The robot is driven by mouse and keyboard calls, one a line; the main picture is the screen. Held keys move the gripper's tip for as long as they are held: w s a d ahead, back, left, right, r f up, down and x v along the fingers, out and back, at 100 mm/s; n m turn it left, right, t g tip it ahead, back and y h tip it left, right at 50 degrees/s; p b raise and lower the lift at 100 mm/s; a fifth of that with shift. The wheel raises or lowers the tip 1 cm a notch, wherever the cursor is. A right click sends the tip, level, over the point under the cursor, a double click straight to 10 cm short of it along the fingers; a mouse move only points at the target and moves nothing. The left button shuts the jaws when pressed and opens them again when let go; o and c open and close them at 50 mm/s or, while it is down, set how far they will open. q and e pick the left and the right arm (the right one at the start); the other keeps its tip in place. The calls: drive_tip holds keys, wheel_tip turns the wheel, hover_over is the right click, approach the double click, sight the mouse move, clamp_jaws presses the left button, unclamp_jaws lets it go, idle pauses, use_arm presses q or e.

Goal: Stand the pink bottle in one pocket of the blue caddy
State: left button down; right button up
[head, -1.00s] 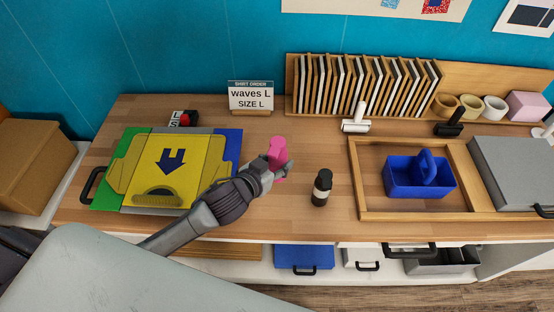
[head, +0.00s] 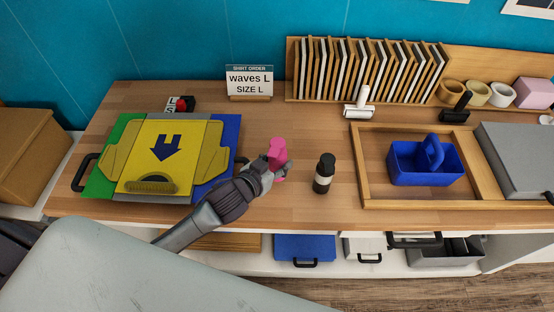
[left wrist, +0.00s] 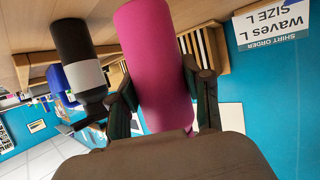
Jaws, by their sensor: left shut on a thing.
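The pink bottle (head: 277,149) is near the middle of the bench, and my left gripper (head: 271,167) is shut on it. In the left wrist view the pink bottle (left wrist: 155,60) sits between the two fingers (left wrist: 160,95). I cannot tell whether its base touches the bench. The blue caddy (head: 407,165) stands to the right inside a wooden frame. Its upright handle (head: 434,152) parts the inside, and no contents show in it. My right gripper is not in view.
A black bottle with a white band (head: 323,173) stands just right of the pink bottle, between it and the caddy. The wooden frame (head: 366,170) has a raised rim. A white-handled roller (head: 360,102) lies behind.

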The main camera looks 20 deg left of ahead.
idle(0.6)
use_arm(q)
drive_tip(key=shift+f, duration=0.4)
drive_tip(key=shift+f, duration=0.15)
drive_tip(key=shift+f+b, duration=0.55)
drive_tip(key=shift+f, duration=0.05)
idle(0.4)
drive_tip(key=shift+f+b, duration=0.35)
drive_tip(key=shift+f, duration=0.25)
drive_tip(key=shift+f, duration=0.15)
